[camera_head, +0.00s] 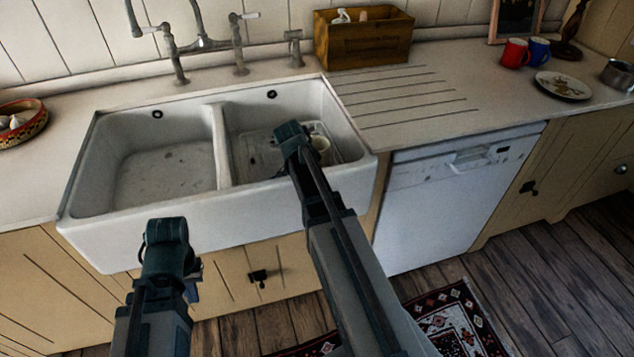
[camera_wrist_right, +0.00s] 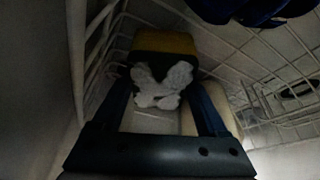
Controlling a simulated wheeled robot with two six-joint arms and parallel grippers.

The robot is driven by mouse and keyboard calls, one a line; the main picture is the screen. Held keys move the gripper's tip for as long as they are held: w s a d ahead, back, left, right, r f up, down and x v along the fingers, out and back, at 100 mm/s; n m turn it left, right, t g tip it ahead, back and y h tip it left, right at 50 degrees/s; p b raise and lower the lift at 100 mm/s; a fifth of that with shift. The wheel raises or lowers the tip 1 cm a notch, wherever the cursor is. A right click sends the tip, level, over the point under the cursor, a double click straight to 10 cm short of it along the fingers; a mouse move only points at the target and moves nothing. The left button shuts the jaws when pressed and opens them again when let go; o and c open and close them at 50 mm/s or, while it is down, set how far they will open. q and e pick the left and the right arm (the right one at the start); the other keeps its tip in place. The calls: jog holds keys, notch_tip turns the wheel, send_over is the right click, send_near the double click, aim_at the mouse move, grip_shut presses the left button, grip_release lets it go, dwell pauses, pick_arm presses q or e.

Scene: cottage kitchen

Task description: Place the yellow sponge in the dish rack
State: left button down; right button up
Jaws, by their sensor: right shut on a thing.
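The yellow sponge (camera_wrist_right: 165,42) shows in the right wrist view, dim and partly hidden, at the tips of my right gripper (camera_wrist_right: 162,88). That gripper is shut on it. The white wire dish rack (camera_wrist_right: 268,62) surrounds the sponge on the left, above and to the right. In the head view the rack (camera_head: 348,154) stands in the right sink basin, mostly behind my right arm, which hides the sponge. Whether the sponge touches the rack's floor I cannot tell. My left gripper (camera_head: 191,284) hangs in front of the sink, its fingers mostly hidden behind its wrist.
A pale cup (camera_head: 321,144) shows in the right basin beside my wrist. A dark blue item (camera_wrist_right: 245,10) is at the wrist view's top. The sink divider (camera_head: 221,145) separates the empty left basin. A wooden box (camera_head: 363,40) stands behind the clear ribbed drainer.

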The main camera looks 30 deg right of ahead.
jog(key=shift+f, duration=0.15)
jog(key=o, duration=1.2)
jog(key=shift+p+v, duration=0.75)
jog(key=shift+v, duration=0.15)
jog(key=p+v, duration=0.9)
jog(key=v, duration=0.1)
jog(key=shift+r+p, duration=0.3)
jog(key=shift+r, duration=0.05)
